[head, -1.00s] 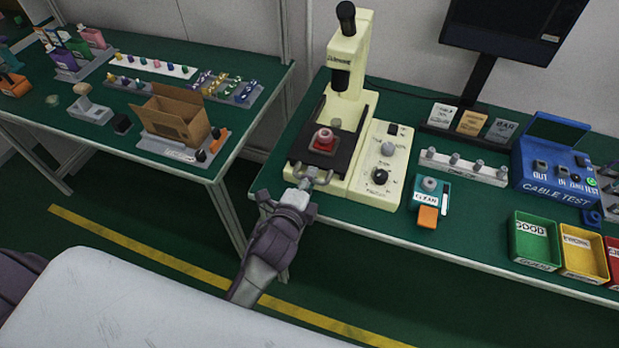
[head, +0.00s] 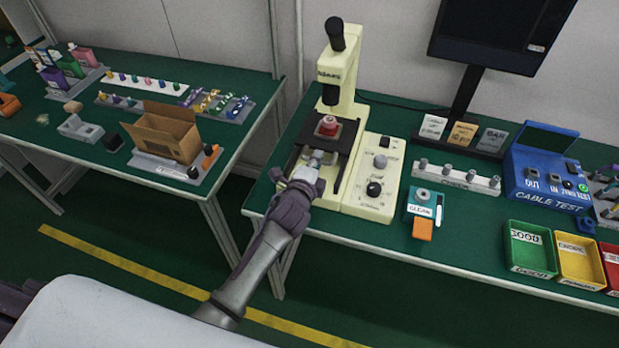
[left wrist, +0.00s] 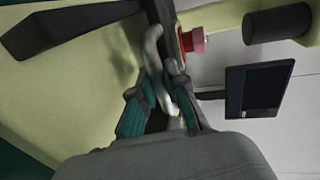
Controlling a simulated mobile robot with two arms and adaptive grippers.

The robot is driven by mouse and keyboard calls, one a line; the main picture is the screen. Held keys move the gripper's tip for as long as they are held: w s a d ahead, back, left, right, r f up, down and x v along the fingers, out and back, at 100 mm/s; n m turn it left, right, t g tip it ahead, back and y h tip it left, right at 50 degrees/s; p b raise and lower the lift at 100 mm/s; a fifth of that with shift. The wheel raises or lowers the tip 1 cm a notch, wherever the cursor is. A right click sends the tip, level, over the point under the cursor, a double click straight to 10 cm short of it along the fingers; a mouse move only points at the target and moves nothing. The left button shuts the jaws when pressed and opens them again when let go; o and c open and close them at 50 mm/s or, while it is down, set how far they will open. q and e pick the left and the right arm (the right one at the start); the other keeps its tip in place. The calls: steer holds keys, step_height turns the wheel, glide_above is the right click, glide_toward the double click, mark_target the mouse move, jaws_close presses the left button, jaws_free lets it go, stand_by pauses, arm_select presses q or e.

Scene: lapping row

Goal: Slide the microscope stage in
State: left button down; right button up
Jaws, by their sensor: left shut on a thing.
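The cream microscope (head: 343,72) stands on the green bench with its dark eyepiece tube at the top. Its dark stage (head: 343,139) sits in front of the column, with a red knob-like part (head: 327,126) on it below the tube. Dark side rails extend forward of the stage. My left gripper (head: 312,168) is at the stage's front edge, shut on the pale curved stage handle (left wrist: 153,45), which shows between its fingers in the left wrist view. The red part also shows there (left wrist: 192,40). The fingers hide part of the handle. My right gripper is not in view.
The microscope's control panel (head: 377,165) is right of the stage. Beyond it are a teal CLEAN box (head: 424,207), a peg rack (head: 458,178), a blue cable tester (head: 540,180) and bins (head: 531,249). A monitor (head: 503,35) stands behind. A second bench lies left across a gap.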

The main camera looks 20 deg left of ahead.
arm_select(q)
steer(key=shift+w+r, duration=0.15)
steer(key=c, duration=1.5)
jaws_free()
steer(key=o, duration=0.3)
steer(key=shift+w, duration=0.2)
steer(key=shift+s, duration=0.2)
steer(key=v, duration=1.1)
steer(key=shift+s, duration=0.35)
